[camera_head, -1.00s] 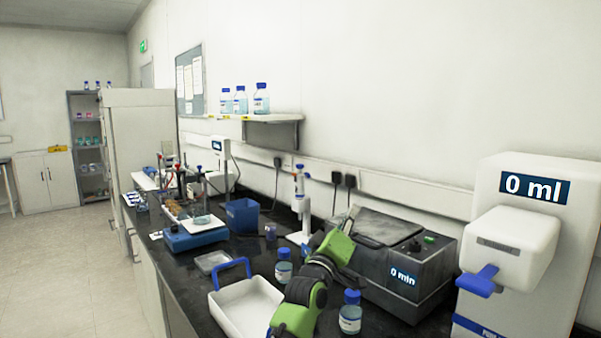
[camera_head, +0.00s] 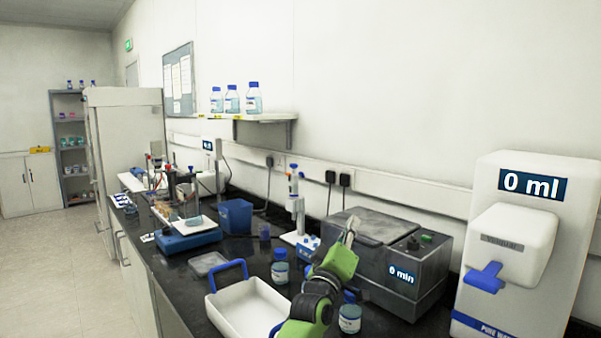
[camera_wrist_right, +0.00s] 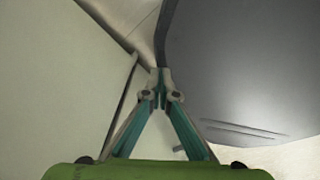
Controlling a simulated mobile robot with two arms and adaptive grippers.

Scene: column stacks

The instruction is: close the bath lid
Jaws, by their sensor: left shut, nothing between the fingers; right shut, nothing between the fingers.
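The bath (camera_head: 414,288) is a dark grey box on the bench with a "0 min" display on its front. Its grey lid (camera_head: 375,226) lies flat or nearly flat on top; I cannot tell whether it sits fully down. My left gripper (camera_head: 350,229) is in front of the lid's left part in the head view, fingers pointing up and shut with nothing between them. Whether it touches the lid is unclear. My right gripper (camera_wrist_right: 163,75) shows only in the right wrist view, shut and empty, beside a dark smooth surface that I cannot identify.
A blue-capped bottle (camera_head: 350,316) stands in front of the bath, partly behind my arm. Another bottle (camera_head: 280,268) and a white tray with a blue handle (camera_head: 248,310) are to the left. A water dispenser (camera_head: 525,175) stands close on the right.

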